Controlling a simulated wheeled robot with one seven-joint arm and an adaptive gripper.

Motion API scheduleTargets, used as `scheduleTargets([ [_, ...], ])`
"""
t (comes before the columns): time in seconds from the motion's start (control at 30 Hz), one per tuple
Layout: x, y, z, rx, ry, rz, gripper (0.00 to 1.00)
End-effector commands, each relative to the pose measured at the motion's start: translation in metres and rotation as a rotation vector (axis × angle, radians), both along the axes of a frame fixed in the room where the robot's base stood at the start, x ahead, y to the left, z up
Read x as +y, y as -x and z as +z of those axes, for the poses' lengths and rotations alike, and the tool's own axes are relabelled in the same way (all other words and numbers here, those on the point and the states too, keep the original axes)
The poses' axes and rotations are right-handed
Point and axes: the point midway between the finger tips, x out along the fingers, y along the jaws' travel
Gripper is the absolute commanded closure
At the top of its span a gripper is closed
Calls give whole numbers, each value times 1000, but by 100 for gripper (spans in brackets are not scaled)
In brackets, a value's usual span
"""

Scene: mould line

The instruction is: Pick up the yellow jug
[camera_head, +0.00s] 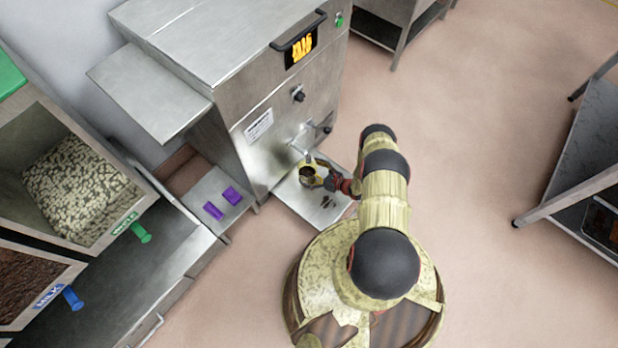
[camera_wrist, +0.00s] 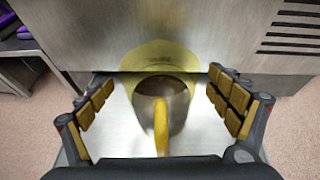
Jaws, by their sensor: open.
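The yellow jug (camera_head: 311,174) stands on a small metal shelf (camera_head: 287,192) at the front of the steel machine, under its spout. In the wrist view the jug (camera_wrist: 178,86) is upright, with a wide yellow rim, a grey inside with some brown in it, and a yellow handle pointing toward me. My gripper (camera_head: 331,182) is at the jug in the head view. In the wrist view my gripper (camera_wrist: 166,103) is open, with one padded finger on each side of the jug and visible gaps between. The jug's base is hidden.
The steel machine (camera_head: 262,135) rises right behind the jug. Dark spots mark the shelf's right part. Two purple moulds (camera_head: 213,210) lie on a ledge to the left. Bins of pale and brown pieces stand farther left. Open floor (camera_head: 470,150) lies to the right, before a metal table (camera_head: 590,160).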

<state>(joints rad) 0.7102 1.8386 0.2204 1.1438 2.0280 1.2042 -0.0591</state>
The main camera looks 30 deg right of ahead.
Motion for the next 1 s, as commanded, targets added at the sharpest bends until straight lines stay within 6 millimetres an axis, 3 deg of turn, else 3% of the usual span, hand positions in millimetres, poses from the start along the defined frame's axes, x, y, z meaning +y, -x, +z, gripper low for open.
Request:
scheduleTargets([
  [0.33, 3, -7, -3, 0, 0, 0, 9],
  [1.0, 3, -7, -3, 0, 1, 0, 47],
])
